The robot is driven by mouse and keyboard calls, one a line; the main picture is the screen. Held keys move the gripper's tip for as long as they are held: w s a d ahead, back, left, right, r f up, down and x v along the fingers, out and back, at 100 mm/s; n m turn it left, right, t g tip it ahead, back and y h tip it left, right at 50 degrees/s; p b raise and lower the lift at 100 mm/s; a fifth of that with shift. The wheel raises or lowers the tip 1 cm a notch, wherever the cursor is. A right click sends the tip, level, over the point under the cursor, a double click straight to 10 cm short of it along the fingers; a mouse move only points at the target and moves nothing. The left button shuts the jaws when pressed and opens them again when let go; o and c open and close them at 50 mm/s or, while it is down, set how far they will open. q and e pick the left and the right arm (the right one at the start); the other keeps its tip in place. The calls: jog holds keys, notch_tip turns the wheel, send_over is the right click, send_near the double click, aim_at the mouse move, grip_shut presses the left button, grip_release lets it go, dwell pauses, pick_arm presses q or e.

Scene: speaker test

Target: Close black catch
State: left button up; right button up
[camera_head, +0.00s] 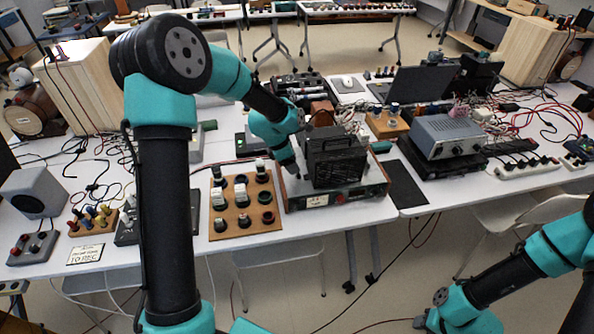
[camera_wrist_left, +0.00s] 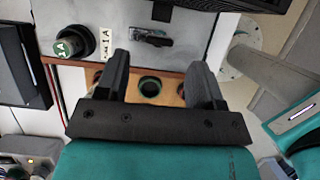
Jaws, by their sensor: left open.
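A small black catch (camera_wrist_left: 152,37) sits on a pale grey panel (camera_wrist_left: 105,14) in the left wrist view, beside a "1A" label and a round black knob. I cannot tell from this view whether it is shut. My left gripper (camera_wrist_left: 160,75) is open, its two dark fingers pointing toward the panel, with nothing visible between them. In the head view my left gripper (camera_head: 291,170) is down by the left side of a black box (camera_head: 335,160) on a grey, wood-sided base. The catch cannot be made out there. My right gripper (camera_head: 428,321) is low at the right, away from the table.
A wooden board (camera_head: 260,225) with several round pieces stands just left of the base. A black mat (camera_head: 406,185) lies to the right, then a grey instrument (camera_head: 447,136). Loose wires lie across both sides. The table's front edge is close to the base.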

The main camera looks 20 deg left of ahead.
pick_arm(q)
jog(key=x, duration=0.5)
jog(key=shift+f, duration=0.1)
jog(key=shift+c, duration=0.4)
jog(key=c, duration=0.9)
jog(key=shift+o, duration=0.2)
